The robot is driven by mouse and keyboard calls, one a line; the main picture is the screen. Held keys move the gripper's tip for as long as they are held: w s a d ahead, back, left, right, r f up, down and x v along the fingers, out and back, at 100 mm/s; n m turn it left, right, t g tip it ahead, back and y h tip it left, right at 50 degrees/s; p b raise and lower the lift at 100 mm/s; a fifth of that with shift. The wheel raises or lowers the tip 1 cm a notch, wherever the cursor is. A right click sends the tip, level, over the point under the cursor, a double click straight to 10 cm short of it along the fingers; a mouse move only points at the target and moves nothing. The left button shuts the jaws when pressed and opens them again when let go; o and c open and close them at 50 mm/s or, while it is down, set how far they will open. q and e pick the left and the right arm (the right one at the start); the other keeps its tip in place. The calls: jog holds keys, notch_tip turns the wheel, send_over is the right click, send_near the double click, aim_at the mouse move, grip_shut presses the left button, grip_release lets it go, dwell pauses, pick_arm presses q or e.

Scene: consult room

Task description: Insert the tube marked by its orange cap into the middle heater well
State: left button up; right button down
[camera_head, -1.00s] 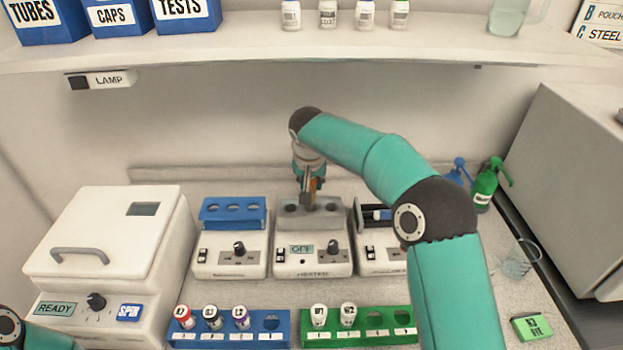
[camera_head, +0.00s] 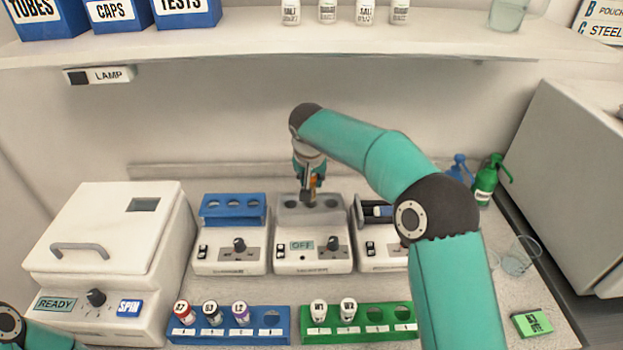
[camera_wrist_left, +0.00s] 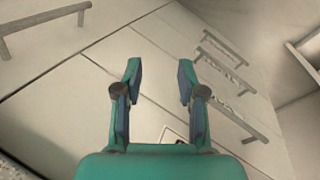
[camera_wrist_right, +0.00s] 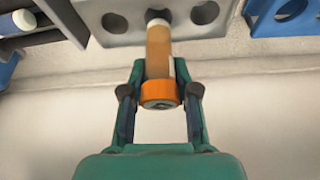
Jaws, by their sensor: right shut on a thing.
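The orange-capped tube (camera_wrist_right: 160,50) has a tan body and a pale far end. My right gripper (camera_wrist_right: 160,95) is shut on it just by its orange cap (camera_wrist_right: 160,94). In the right wrist view the far end lines up with the middle well of the grey heater block (camera_wrist_right: 128,35); I cannot tell whether it is inside or just above. In the head view my right gripper (camera_head: 310,190) is over the middle of the heater (camera_head: 312,262), whose display reads OFF, and covers that well. My left gripper (camera_wrist_left: 158,85) is open and empty, facing white cabinet fronts.
A blue-topped device (camera_head: 232,250) stands left of the heater and a dark-racked one (camera_head: 378,255) right. In front are a blue rack (camera_head: 285,325) and a green rack (camera_head: 390,338) with capped tubes. A white spinner (camera_head: 110,225) is at far left.

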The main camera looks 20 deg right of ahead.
jog(key=shift+f, duration=0.2)
jog(key=shift+f+b, duration=1.9)
jog(key=shift+f, duration=0.2)
jog(key=c, duration=0.8)
grip_release()
jog(key=shift+r, duration=0.1)
jog(key=v, duration=1.1)
jog(key=shift+s+r, duration=0.1)
jog(key=shift+r, duration=0.25)
